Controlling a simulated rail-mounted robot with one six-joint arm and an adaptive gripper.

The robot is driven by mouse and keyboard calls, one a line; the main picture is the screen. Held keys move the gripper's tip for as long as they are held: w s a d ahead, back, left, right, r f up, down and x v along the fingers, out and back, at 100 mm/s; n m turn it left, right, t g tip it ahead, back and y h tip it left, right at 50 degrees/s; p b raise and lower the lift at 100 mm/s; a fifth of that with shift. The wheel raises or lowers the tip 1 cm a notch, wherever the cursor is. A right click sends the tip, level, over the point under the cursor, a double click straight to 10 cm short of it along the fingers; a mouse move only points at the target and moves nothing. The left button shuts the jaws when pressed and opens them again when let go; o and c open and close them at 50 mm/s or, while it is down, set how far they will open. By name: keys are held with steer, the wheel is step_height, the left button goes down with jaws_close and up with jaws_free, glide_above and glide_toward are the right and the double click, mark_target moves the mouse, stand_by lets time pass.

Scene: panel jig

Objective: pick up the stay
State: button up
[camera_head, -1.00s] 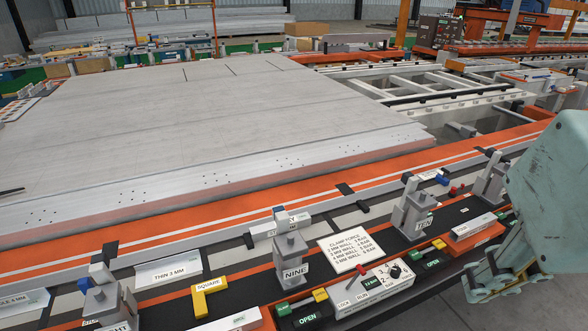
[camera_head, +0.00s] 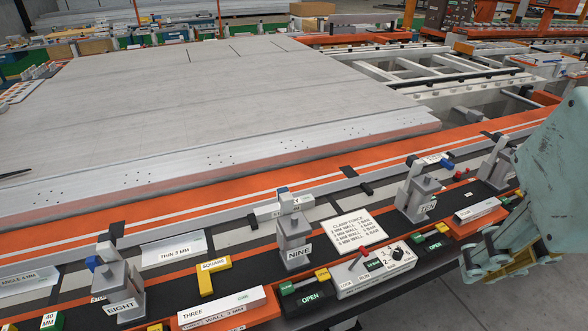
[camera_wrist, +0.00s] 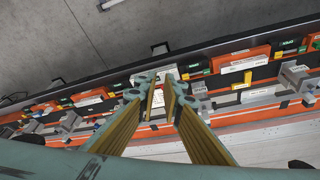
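A light grey piece (camera_head: 270,212) with a partly hidden label that seems to begin "ST" lies behind the post marked NINE (camera_head: 294,240) in the head view. It is probably the stay; the post hides part of it. My gripper (camera_head: 490,255) is at the right edge of the head view, beyond the post marked TEN and well apart from that piece. In the wrist view my gripper (camera_wrist: 163,94) shows two yellow-padded fingers with a gap between them and nothing held. I cannot make out the stay in the wrist view.
A control box (camera_head: 374,270) and a clamp force card (camera_head: 354,233) lie right of NINE. Posts EIGHT (camera_head: 122,295) and TEN (camera_head: 417,195) stand either side. A yellow square (camera_head: 213,277) and a thin 3 mm piece (camera_head: 173,250) lie left. A large panel (camera_head: 200,110) fills the bed behind.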

steer(key=o, duration=1)
